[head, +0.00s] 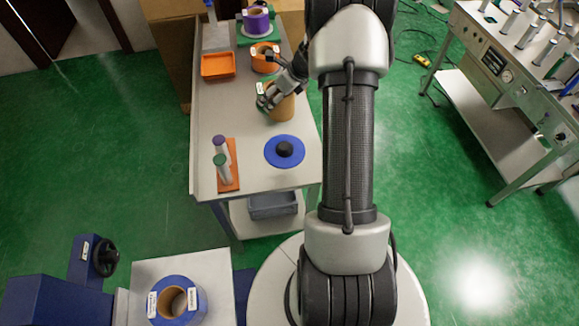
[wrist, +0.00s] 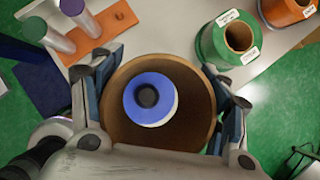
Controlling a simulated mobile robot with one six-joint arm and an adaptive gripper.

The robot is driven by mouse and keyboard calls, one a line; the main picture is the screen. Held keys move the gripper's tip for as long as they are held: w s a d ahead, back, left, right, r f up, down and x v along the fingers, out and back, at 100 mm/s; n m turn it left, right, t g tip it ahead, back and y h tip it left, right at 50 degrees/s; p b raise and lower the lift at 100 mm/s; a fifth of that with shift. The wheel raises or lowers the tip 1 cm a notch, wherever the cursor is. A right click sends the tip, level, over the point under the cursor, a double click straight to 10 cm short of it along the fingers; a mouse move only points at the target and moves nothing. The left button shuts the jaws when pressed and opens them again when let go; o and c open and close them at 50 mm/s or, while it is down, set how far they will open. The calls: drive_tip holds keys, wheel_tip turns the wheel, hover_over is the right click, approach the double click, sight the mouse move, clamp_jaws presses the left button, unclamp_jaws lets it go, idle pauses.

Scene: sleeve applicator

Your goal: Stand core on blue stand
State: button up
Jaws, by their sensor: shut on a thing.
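The core (head: 282,107), a brown cardboard tube, is between the fingers of my gripper (head: 266,101). In the wrist view my gripper (wrist: 160,115) is shut on the core (wrist: 120,120), with a finger at each side. I look down through its bore. The blue stand (head: 272,157), a round disc with a black hub (head: 284,149), lies on the table, nearer the head camera than the core. Through the bore, the blue stand (wrist: 146,82) and its dark hub show slightly off centre, with a pale crescent below. The core appears held above the table; its height is unclear.
An orange plate (head: 232,176) with two upright tubes stands on the table (head: 210,120) left of the stand. A green roll (wrist: 213,50) and an orange roll (wrist: 285,12) stand near the core. An orange tray (head: 218,66) and purple roll (head: 256,19) are farther back.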

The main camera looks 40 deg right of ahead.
drive_tip(key=f+b, duration=0.2)
drive_tip(key=f, duration=0.4)
drive_tip(key=f+b, duration=0.2)
drive_tip(key=f, duration=0.5)
drive_tip(key=f+b, duration=0.2)
drive_tip(key=f, duration=0.5)
drive_tip(key=shift+s+d+b, duration=0.2)
drive_tip(key=shift+s+b, duration=0.1)
drive_tip(key=shift+f, duration=0.15)
drive_tip(key=shift+f, duration=0.15)
drive_tip(key=o, duration=1.1)
